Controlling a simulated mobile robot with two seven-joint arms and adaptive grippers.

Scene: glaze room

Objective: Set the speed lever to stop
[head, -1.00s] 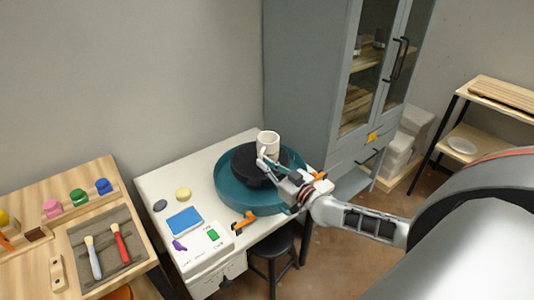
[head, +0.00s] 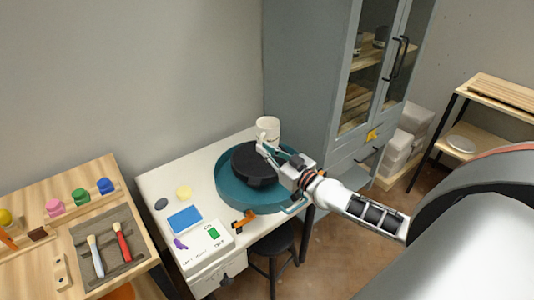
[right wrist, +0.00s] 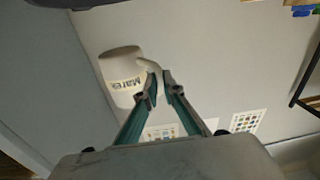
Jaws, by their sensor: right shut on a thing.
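An orange lever (head: 244,221), which looks like the speed lever, sticks out at the front edge of the pottery wheel's white table (head: 160,187). The wheel has a black disc (head: 250,164) in a teal basin (head: 228,190). My right gripper (head: 262,144) is above the far side of the disc, away from the lever. It is shut on the handle of a white mug (head: 268,127). In the right wrist view the fingertips (right wrist: 157,86) pinch that handle, and the mug (right wrist: 118,70) reads "Marek". My left gripper is not in view.
A white control box with a green switch (head: 213,233) and a purple knob (head: 180,244) is left of the lever. A grey cabinet (head: 310,80) stands close behind the wheel. A black stool (head: 275,242) is in front.

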